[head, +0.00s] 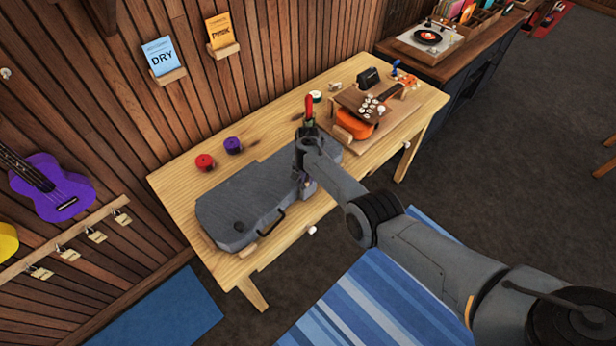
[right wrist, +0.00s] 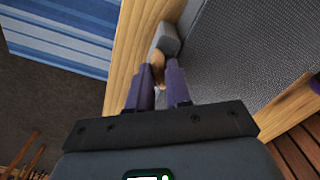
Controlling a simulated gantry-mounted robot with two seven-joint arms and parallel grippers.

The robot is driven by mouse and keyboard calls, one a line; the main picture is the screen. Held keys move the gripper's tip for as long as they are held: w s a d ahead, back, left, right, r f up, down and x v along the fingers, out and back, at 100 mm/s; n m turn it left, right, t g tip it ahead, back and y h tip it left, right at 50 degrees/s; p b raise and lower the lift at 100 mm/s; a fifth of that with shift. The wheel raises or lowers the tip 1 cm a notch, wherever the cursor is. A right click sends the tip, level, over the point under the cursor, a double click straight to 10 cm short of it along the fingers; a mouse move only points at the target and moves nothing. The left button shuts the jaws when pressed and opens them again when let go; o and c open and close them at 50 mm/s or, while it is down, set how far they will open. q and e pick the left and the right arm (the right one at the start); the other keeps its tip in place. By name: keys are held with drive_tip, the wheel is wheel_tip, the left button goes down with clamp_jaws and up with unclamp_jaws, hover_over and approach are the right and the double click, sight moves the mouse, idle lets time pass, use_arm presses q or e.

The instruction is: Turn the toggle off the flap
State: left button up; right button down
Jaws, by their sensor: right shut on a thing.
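A grey ukulele case (head: 240,205) lies closed on the wooden workbench, with a dark handle (head: 271,221) on its near side. My right gripper (head: 308,186) is at the case's near edge, towards its right end, partly hidden by my wrist. In the right wrist view its purple fingers (right wrist: 159,75) are shut on a small tan piece, apparently the toggle (right wrist: 157,60), beside the case's textured side (right wrist: 250,50). A grey block-like piece, perhaps the flap (right wrist: 167,38), is just beyond the fingertips. The toggle's exact turn is hard to tell. My left gripper is not in view.
A red-handled tool (head: 308,108) stands behind my wrist. The bench's back left is mostly clear.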

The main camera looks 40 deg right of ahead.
drive_tip(key=m+b, duration=0.1)
drive_tip(key=m, duration=0.3)
drive_tip(key=shift+f+m, duration=0.1)
drive_tip(key=shift+m, duration=1.2)
drive_tip(key=c, duration=1)
unclamp_jaws()
drive_tip(key=shift+c, duration=0.2)
